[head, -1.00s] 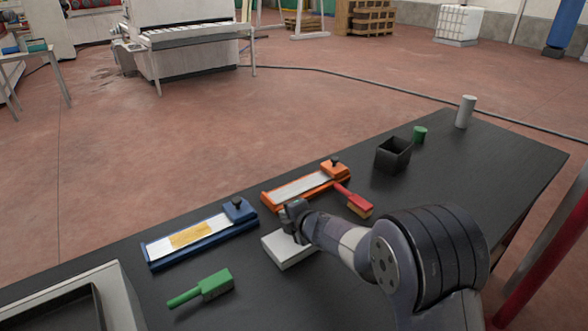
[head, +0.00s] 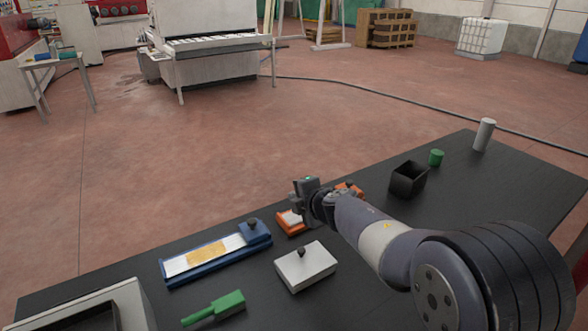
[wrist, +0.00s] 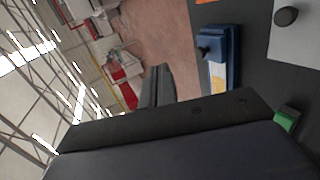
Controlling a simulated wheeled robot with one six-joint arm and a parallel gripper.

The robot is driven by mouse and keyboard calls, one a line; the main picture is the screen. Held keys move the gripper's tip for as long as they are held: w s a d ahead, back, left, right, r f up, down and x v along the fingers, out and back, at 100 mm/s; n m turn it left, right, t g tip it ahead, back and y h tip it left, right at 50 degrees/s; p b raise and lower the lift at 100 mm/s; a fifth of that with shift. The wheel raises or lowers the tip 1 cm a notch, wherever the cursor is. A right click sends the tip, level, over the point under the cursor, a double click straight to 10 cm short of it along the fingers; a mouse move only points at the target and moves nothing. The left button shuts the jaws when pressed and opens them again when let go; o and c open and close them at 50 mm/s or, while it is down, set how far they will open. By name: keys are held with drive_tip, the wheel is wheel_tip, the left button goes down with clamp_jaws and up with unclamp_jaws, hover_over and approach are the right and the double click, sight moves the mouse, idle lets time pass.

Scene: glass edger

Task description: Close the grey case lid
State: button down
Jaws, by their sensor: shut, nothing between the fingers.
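The pale grey case (head: 308,272) stands on the black table just below and left of my forearm in the head view. Its lid (head: 318,255) looks flat and level on top, with a black knob (head: 301,251) near the middle. The lid also shows at the upper right of the wrist view (wrist: 300,40). My gripper (head: 303,190) is shut and empty, raised above and beyond the case, apart from it. Its fingers (wrist: 158,85) are together in the wrist view. Whether the lid is fully seated cannot be told.
A blue tray (head: 225,262) with a yellow patch lies left of the case. An orange tray (head: 288,224) is partly hidden behind my gripper. A green-handled brush (head: 228,303) lies in front. A black open box (head: 408,182) and green cylinder (head: 436,158) stand right.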

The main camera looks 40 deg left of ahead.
wheel_tip(320, 180, up, 8)
drive_tip(key=shift+s+a, duration=0.15)
drive_tip(key=shift+a, duration=0.1)
drive_tip(key=shift+r, duration=0.1)
idle(0.5)
wheel_tip(320, 180, down, 13)
drive_tip(key=shift+d+r, duration=0.2)
drive_tip(key=shift+d, duration=0.2)
idle(0.6)
idle(0.4)
